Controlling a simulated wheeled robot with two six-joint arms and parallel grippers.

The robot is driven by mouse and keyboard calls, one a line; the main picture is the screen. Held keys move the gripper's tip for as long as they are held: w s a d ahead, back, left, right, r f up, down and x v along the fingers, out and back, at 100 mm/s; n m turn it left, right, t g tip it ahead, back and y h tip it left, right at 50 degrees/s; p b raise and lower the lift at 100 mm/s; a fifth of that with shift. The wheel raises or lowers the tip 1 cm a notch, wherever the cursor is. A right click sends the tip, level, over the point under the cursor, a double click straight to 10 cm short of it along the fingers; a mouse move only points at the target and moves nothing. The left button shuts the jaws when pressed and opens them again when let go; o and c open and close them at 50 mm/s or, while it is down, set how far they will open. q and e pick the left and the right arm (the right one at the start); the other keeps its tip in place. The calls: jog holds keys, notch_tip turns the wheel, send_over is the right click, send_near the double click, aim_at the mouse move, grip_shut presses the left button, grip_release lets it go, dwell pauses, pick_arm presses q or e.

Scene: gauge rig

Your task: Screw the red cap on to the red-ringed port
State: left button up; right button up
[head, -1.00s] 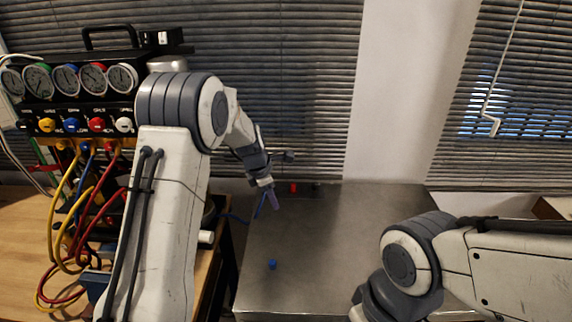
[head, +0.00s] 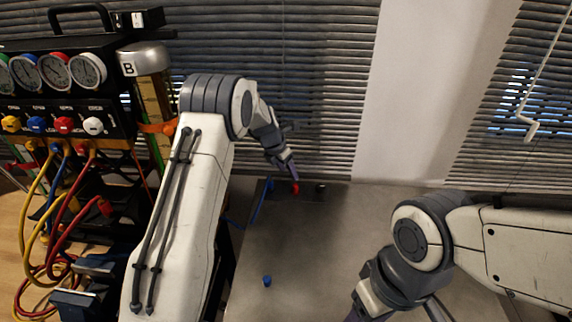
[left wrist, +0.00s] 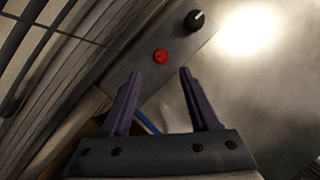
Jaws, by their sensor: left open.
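The red cap (head: 295,188) is at the far edge of the metal table. In the left wrist view the red cap (left wrist: 160,56) sits on a grey strip, just beyond my left fingertips. My left gripper (head: 291,174) points down at it, and in the left wrist view my left gripper (left wrist: 160,74) is open with nothing between its fingers. My right gripper (head: 362,305) is low in the head view, partly cut off by the bottom edge. I cannot make out a red-ringed port in these frames.
A black knob-like cap (left wrist: 195,19) stands beside the red one. A blue cap (head: 267,281) is on the metal table (head: 330,240). The gauge rig (head: 60,110) with coloured hoses is at the left.

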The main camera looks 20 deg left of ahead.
aim_at(295, 186)
pick_arm(q)
jog(key=p+x, duration=0.1)
jog(key=x, duration=0.7)
jog(key=shift+w+f, duration=0.1)
jog(key=shift+f, duration=0.15)
grip_shut()
dwell(0.4)
jog(key=shift+f, duration=0.1)
jog(key=shift+f+m, duration=0.1)
jog(key=shift+m, duration=0.2)
jog(key=shift+m+g+h+b, duration=0.4)
jog(key=shift+m+b, duration=0.45)
jog(key=shift+m, duration=0.15)
jog(key=shift+m+b, duration=0.35)
jog(key=shift+m, duration=0.65)
jog(key=shift+d+m+g+h, duration=0.1)
jog(key=shift+m+g+h, duration=0.2)
jog(key=shift+g, duration=0.1)
